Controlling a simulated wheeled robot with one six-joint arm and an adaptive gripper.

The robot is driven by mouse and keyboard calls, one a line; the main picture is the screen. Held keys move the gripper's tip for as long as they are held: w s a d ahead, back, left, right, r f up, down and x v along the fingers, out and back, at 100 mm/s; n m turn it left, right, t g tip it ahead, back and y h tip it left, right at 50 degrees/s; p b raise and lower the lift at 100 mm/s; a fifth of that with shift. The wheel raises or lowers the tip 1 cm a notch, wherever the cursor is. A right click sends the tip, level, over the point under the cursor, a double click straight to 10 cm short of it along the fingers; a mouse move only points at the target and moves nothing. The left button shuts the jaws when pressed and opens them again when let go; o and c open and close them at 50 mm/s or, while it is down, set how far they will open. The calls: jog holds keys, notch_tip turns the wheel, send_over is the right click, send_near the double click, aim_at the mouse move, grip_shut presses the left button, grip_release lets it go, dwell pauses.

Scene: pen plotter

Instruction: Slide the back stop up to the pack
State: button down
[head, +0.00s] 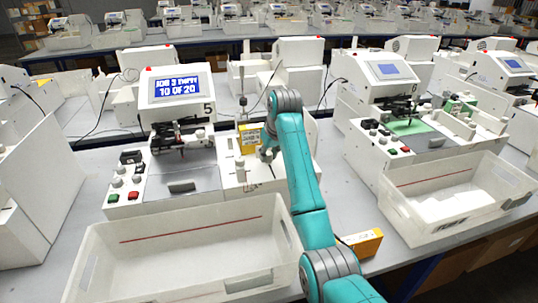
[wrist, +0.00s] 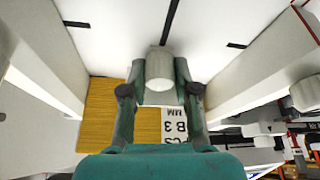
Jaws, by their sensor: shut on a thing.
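My gripper (wrist: 160,82) is shut on a white round knob (wrist: 160,66), which I take to be the back stop's; the stop's body is not clearly visible. A yellow pack (wrist: 98,112) with a black-printed white label lies just below the knob in the wrist view, partly behind my fingers. Whether stop and pack touch cannot be told. In the head view, the yellow pack (head: 250,139) stands upright at the feeder of plotter 5 (head: 176,90), and my gripper (head: 266,153) is beside it, partly hidden by my teal arm.
Plotter 5's screen reads "10 OF 20". A clear bin (head: 190,262) with a red line stands in front. Another yellow pack (head: 362,243) lies on the table to the right. White walls (wrist: 40,60) flank my gripper on both sides. A neighbouring plotter and bin (head: 455,200) stand right.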

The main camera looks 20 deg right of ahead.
jog(key=shift+w, duration=1.75)
jog(key=c, duration=0.8)
grip_release()
jog(key=shift+c, duration=0.2)
jog(key=shift+r, duration=0.1)
jog(key=v, duration=1)
jog(key=shift+s+r, duration=0.2)
jog(key=shift+r, duration=0.05)
jog(key=shift+s+r, duration=0.25)
jog(key=shift+r, duration=0.25)
